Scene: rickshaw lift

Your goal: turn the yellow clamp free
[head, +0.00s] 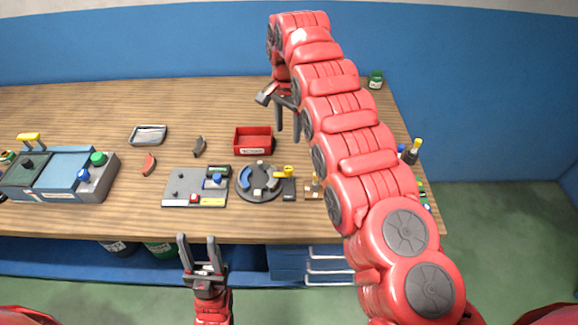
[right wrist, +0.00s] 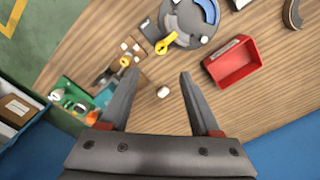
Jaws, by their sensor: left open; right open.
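The yellow clamp (head: 287,171) is a small lever at the right edge of a round dark fixture (head: 258,195) with blue and light parts, near the table's front. In the right wrist view the yellow clamp (right wrist: 166,43) lies beyond the fingertips, beside the round fixture (right wrist: 190,22). My right gripper (head: 288,128) is open and empty above the table, behind and apart from the clamp; its two fingers also show in the right wrist view (right wrist: 160,80). My left gripper (head: 197,240) is open and empty in front of the table's front edge, left of the fixture.
A red bin (head: 253,147) stands behind the fixture. A grey panel (head: 188,202) with buttons lies left of it, and a small brown block (head: 313,191) to its right. A blue-grey machine (head: 67,172) stands at the far left. The table's back left is mostly clear.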

